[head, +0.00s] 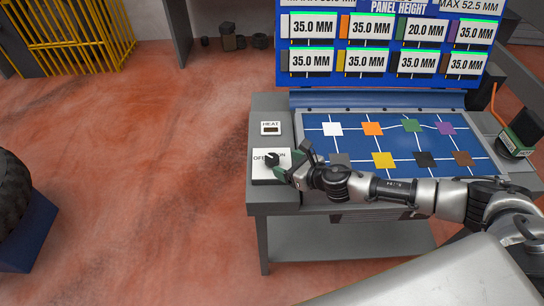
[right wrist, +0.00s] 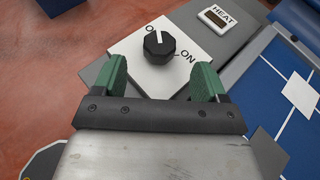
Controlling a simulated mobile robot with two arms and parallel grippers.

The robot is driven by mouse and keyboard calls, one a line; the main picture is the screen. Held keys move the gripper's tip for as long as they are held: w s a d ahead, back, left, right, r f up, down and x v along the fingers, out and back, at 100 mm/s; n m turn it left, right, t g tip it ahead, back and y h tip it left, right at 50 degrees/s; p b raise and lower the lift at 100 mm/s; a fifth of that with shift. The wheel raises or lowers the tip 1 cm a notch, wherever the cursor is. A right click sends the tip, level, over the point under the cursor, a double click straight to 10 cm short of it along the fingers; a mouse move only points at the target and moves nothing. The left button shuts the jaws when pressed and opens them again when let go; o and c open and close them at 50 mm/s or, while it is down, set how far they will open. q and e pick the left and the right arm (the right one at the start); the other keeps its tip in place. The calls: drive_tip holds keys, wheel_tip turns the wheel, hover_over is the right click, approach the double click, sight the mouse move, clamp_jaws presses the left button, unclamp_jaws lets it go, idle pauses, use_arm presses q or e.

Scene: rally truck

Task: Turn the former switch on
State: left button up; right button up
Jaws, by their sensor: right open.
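The former switch is a black rotary knob (right wrist: 158,46) on a white plate (right wrist: 125,46). The plate is marked OFF on the left and ON on the right in the head view. In the right wrist view the knob's white mark points up toward the partly covered OFF lettering. The knob also shows in the head view (head: 272,160), at the left of the grey machine. My right gripper (head: 295,162) is open with green fingertips. In the right wrist view its fingertips (right wrist: 161,76) are short of the knob, with nothing between them. My left gripper is not in view.
A HEAT display (head: 271,128) sits behind the switch plate. A blue panel (head: 345,146) with coloured squares lies to the right, below a screen (head: 390,50) of millimetre values. A tyre (head: 12,195) on a blue block stands at far left. Red floor between is clear.

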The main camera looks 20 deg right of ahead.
sight(274, 159)
drive_tip(key=x, duration=0.7)
drive_tip(key=shift+a, duration=0.1)
drive_tip(key=c, duration=0.9)
